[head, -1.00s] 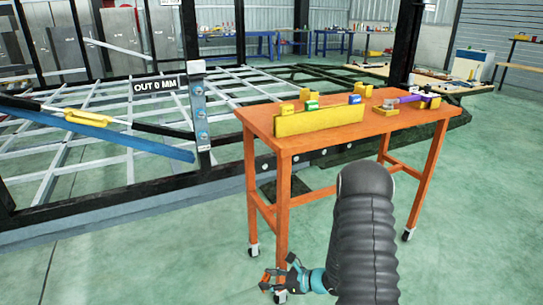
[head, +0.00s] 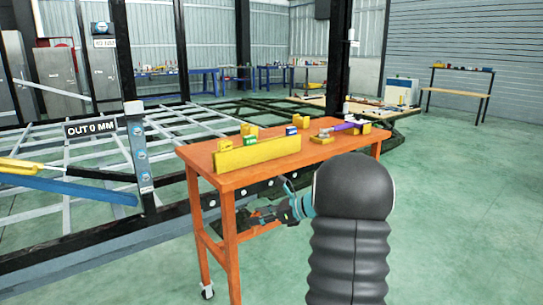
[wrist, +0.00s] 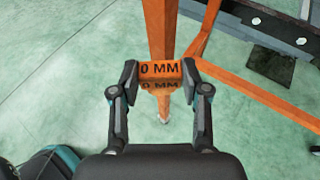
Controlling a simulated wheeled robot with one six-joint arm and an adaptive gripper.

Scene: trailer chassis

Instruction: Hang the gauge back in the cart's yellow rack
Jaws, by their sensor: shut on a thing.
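My gripper (wrist: 160,85) is shut on the gauge (wrist: 160,70), an orange block marked "0 MM", held between the two fingertips in the wrist view. In the head view my gripper (head: 262,216) is below the cart's tabletop, in front of its near long side; the gauge is too small to make out there. The orange cart (head: 232,180) stands on casters. On its top the yellow rack (head: 258,153) runs as a long upright panel, with yellow, green and blue pieces along and behind it.
A purple-handled tool (head: 345,127) and yellow blocks lie at the tabletop's right end. The trailer chassis (head: 60,240) stands behind and left of the cart, with an "OUT 0 MM" sign (head: 91,128). In the wrist view an orange cart leg (wrist: 158,30) is just beyond the gauge. Floor at right is clear.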

